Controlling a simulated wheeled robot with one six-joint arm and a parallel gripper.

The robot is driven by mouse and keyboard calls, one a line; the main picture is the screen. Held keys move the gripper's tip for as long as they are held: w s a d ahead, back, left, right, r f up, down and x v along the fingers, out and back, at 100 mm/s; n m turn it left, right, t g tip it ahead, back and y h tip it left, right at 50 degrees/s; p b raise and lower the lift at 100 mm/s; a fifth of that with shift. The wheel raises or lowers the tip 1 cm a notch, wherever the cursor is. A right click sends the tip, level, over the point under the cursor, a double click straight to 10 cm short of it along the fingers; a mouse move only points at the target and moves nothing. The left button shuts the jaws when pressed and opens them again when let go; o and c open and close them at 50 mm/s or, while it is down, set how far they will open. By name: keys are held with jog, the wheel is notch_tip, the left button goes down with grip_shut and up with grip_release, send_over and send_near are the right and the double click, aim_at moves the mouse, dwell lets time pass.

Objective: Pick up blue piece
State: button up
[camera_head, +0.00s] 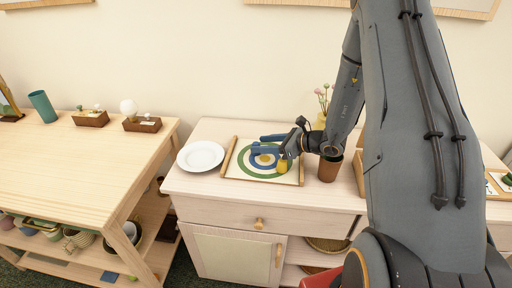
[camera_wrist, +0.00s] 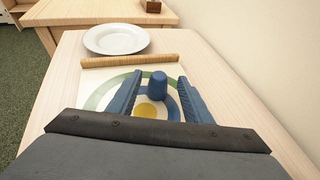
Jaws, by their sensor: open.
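The blue piece (camera_wrist: 157,86) is a small upright cylinder in the wrist view, on the ringed target board (camera_wrist: 100,78). My gripper (camera_wrist: 159,79) is open, with one blue finger on each side of the piece and a visible gap at both sides. In the head view my gripper (camera_head: 258,144) reaches leftward over the board (camera_head: 236,172). A yellow piece (camera_head: 284,167) stands on the board just in front of my gripper.
A white plate (camera_head: 201,156) lies left of the board, past its wooden rail (camera_head: 229,156). A brown cup (camera_head: 329,169) stands close to the right of the board, beneath my arm. A wooden table (camera_head: 65,170) with small planters stands at the left, and the wall is close behind.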

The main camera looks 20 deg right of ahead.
aim_at(256, 143)
jog(key=shift+p+x, duration=0.45)
jog(key=shift+x, duration=1.15)
jog(key=c, duration=1.1)
jog(key=shift+r, duration=0.1)
